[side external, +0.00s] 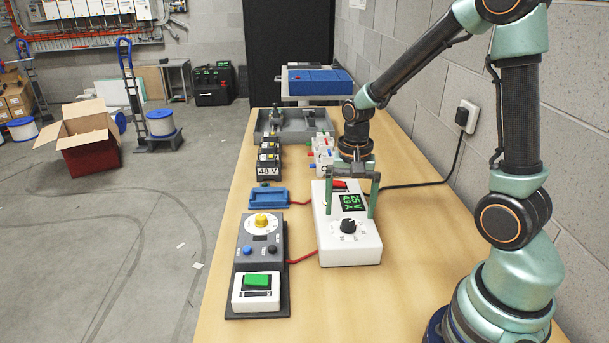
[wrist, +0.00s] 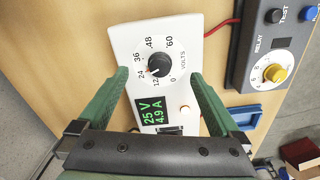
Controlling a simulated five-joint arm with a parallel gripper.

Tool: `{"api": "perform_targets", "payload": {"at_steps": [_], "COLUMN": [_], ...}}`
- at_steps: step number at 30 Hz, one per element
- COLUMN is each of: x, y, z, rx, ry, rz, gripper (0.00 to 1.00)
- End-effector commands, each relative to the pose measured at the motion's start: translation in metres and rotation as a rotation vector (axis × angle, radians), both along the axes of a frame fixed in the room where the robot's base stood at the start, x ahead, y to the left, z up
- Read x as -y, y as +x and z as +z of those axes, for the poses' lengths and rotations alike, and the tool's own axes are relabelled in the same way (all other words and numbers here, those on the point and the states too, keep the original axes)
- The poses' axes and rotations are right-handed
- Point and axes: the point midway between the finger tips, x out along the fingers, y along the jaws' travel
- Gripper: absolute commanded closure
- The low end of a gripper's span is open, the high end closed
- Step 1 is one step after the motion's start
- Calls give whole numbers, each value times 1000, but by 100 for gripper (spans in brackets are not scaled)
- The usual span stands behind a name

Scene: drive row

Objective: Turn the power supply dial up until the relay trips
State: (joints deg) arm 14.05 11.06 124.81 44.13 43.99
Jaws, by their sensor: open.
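The white power supply (side external: 350,250) stands on the bench. Its black dial (side external: 348,226) shows up close in the wrist view (wrist: 159,64), with a scale from 0 to 60 volts and the pointer near 24. Its green display (wrist: 152,112) reads 25 V and 4.9 A. My gripper (side external: 350,212) is open above the supply. In the wrist view its fingers (wrist: 159,77) lie on either side of the dial, apart from it. The grey relay unit (side external: 262,238) has a yellow knob (side external: 262,220). A white module with a green piece (side external: 262,280) sits in front of it.
A blue tray (side external: 268,197) lies behind the relay unit. Black blocks marked 48 V (side external: 268,168) stand further back, by a grey tray (side external: 265,128). Red leads and a black cable (side external: 425,185) cross the bench. The wall is on the right.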

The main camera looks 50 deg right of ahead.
Motion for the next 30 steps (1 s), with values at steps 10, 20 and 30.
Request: {"api": "perform_targets", "payload": {"at_steps": [10,20,30], "x": [0,0,0], "y": [0,0,0], "z": [26,43,45], "rx": [3,1,1], "ry": [-1,0,0], "rz": [0,0,25], "gripper": [0,0,0]}}
